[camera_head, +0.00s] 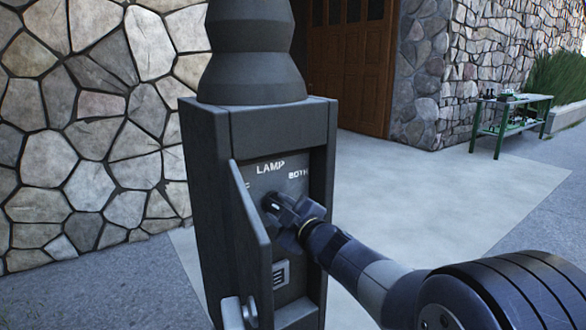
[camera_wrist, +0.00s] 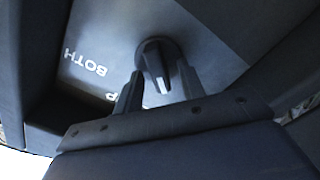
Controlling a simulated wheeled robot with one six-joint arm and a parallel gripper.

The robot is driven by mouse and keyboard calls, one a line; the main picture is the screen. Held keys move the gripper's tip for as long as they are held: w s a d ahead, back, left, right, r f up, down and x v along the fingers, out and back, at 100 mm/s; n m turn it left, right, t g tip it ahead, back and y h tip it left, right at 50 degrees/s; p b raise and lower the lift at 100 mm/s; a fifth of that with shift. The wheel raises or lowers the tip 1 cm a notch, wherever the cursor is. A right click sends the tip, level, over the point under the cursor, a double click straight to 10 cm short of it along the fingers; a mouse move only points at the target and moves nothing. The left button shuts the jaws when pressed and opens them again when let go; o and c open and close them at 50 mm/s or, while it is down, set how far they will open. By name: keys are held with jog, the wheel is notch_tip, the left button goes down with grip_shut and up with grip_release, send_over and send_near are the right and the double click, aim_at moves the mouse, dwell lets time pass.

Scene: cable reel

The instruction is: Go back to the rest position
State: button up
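A dark rotary knob (camera_wrist: 152,58) sits on the grey panel (camera_head: 262,180) inside the lamp post's box. The panel carries the words LAMP and BOTH; a label on the left is mostly hidden by the door. My gripper (camera_head: 275,207) is at the panel, in front of the knob, and hides most of it in the head view. In the wrist view my gripper's two fingers (camera_wrist: 160,84) stand apart, one on each side of the knob. Gaps seem to show between the fingers and the knob's narrow grip bar, so it looks open. My arm reaches in from the lower right.
The box door (camera_head: 250,240) hangs open on the left, close beside my gripper. A small switch or label plate (camera_head: 281,274) is below the knob. The post (camera_head: 320,190) frames the panel. A green table (camera_head: 512,115) stands far right, near a stone wall. The paving between is clear.

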jog(key=shift+w+a+r+m+p, duration=0.1)
jog(key=shift+w+r+m+p, duration=0.1)
jog(key=shift+m+p, duration=0.4)
jog(key=shift+s+r+m+p, duration=0.1)
jog(key=shift+m+p, duration=0.3)
jog(key=m+p, duration=0.2)
jog(key=m, duration=0.1)
jog(key=shift+d+m+p, duration=0.2)
jog(key=shift+m+p, duration=0.45)
jog(key=shift+m, duration=0.75)
jog(key=shift+f, duration=0.2)
